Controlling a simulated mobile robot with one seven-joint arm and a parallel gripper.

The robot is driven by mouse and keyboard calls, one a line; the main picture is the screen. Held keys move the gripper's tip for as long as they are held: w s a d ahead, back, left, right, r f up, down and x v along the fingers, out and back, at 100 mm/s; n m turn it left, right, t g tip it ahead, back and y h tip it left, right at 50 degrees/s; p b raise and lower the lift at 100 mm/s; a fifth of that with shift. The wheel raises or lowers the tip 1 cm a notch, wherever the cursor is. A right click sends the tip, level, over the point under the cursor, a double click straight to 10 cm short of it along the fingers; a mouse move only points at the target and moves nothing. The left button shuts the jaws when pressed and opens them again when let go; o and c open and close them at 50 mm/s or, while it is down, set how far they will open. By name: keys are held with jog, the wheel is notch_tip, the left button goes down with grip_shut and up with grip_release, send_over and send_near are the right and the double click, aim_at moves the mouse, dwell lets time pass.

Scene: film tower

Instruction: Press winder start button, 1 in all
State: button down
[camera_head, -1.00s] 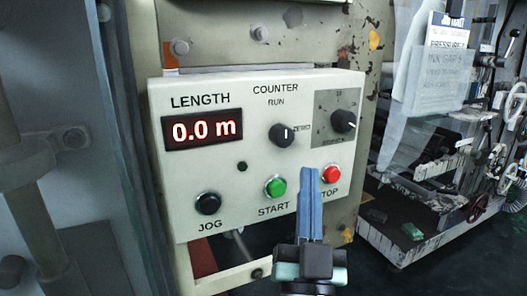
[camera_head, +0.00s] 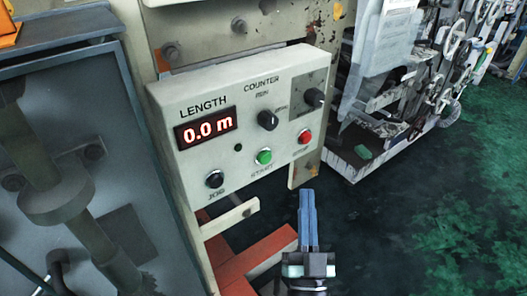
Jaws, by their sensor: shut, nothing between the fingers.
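The winder control panel (camera_head: 190,160) is a cream box on the machine frame. Its green START button (camera_head: 264,156) sits low in the middle, with the black JOG button (camera_head: 215,179) to its left and the red STOP button (camera_head: 305,136) to its right. The red display (camera_head: 207,129) under LENGTH reads 0.0 m. My gripper (camera_head: 307,192) has its blue fingers shut, with nothing between them. In the picture its tips are below and right of the START button, apart from the panel.
A COUNTER knob (camera_head: 268,120) and a second knob (camera_head: 314,98) are on the panel. An orange-red frame member (camera_head: 250,258) lies below it. A grey cabinet (camera_head: 95,150) stands at left, and machinery (camera_head: 440,80) at upper right. The green-stained floor (camera_head: 455,220) at right is open.

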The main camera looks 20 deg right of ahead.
jog(key=b, duration=0.3)
send_near(265, 158)
jog(key=w+d+r, duration=0.3)
jog(key=w, duration=0.1)
jog(key=shift+w+d, duration=0.15)
jog(key=shift+d, duration=0.25)
jog(key=shift+w, duration=0.1)
dwell(1.7)
jog(key=shift+w+a, duration=0.1)
jog(key=shift+w, duration=0.2)
